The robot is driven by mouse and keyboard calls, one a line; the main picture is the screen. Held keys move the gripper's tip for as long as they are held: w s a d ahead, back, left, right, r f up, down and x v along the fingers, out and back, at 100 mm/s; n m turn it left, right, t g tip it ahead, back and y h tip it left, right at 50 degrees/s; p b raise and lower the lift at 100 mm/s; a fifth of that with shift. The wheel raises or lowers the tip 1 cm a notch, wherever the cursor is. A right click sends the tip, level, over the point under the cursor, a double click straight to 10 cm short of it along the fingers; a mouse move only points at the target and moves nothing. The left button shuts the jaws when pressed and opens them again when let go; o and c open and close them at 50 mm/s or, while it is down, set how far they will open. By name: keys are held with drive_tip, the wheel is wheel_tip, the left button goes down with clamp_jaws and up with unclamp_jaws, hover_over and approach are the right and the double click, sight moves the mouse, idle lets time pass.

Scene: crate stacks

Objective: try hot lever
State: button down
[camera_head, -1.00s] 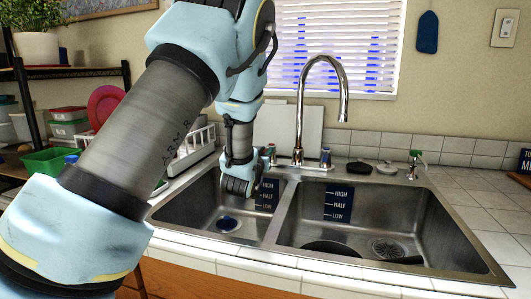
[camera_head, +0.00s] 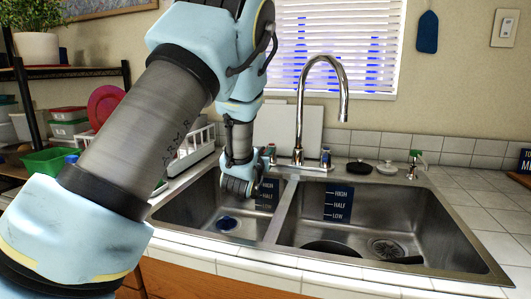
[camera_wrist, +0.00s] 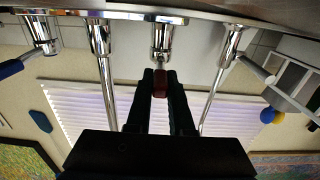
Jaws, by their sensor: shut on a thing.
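My fingertips are hidden in the head view.
A white dish rack (camera_head: 199,143) stands at the left. A soap dispenser (camera_head: 413,163) stands at the right.

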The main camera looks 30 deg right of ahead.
idle(0.3)
drive_tip(key=shift+w+a+m+g+h+b, duration=0.35)
drive_tip(key=shift+w+m+g+h+b, duration=0.2)
drive_tip(key=shift+m+g+h, duration=0.6)
drive_tip(key=shift+w+a+m+g+h+b, duration=0.5)
drive_tip(key=shift+m+g, duration=0.35)
drive_tip(key=shift+g, duration=0.65)
drive_tip(key=shift+w+a+m+g+h+b, duration=0.25)
drive_tip(key=shift+w+m+g+h+b, duration=0.4)
drive_tip(key=shift+m+g+h, duration=0.5)
drive_tip(key=shift+y, duration=0.3)
drive_tip(key=c, duration=0.8)
unclamp_jaws()
